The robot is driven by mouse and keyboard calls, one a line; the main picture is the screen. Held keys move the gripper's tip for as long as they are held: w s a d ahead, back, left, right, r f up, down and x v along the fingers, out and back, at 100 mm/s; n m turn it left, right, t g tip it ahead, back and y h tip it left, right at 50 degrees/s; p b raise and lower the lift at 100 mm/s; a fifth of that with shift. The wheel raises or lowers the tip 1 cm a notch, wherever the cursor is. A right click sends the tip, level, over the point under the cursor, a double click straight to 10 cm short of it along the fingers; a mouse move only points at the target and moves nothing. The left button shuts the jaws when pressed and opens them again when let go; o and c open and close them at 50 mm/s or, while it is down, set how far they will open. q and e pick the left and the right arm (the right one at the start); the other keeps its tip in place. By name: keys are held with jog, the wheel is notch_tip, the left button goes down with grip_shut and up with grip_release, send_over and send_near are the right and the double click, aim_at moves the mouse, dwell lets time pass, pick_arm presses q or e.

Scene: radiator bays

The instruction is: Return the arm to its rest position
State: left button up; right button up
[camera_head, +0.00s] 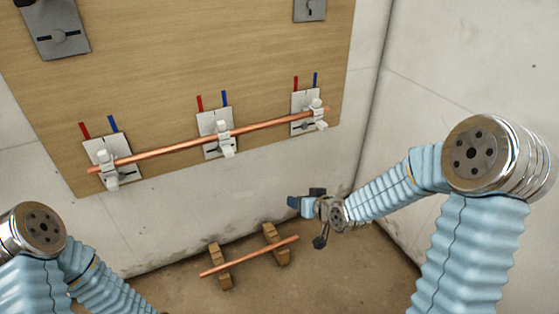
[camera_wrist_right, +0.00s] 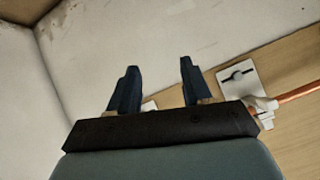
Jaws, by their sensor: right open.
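My right arm comes in from the right in the head view, and its gripper (camera_head: 306,203) hangs below and right of the wooden panel's lower edge. In the right wrist view the two dark fingers of the right gripper (camera_wrist_right: 155,88) stand apart with nothing between them. The gripper is clear of the long copper pipe (camera_head: 185,144), which lies across three white clips on the panel. The pipe's right end and a clip plate (camera_wrist_right: 238,80) also show in the wrist view. My left arm shows at the lower left; its gripper is out of the frame.
The wooden panel (camera_head: 190,50) carries grey plates higher up. A shorter copper pipe (camera_head: 250,256) rests on two wooden blocks on the floor, left of and below my right gripper. A white side wall (camera_head: 450,60) stands to the right. Bare floor surrounds the blocks.

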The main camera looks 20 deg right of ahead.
jog(key=s+a+f+g+p, duration=0.3)
jog(key=s+a+f+g, duration=0.2)
jog(key=s+f, duration=0.3)
jog(key=s+a+f+m+g+y+p, duration=0.1)
jog(key=s+a+f+g+p, duration=0.3)
jog(key=s+f, duration=0.4)
jog(key=s+a, duration=0.1)
jog(key=s, duration=0.5)
jog(key=shift+s+f+g, duration=0.2)
jog(key=shift+f+g, duration=0.1)
jog(key=shift+g, duration=0.1)
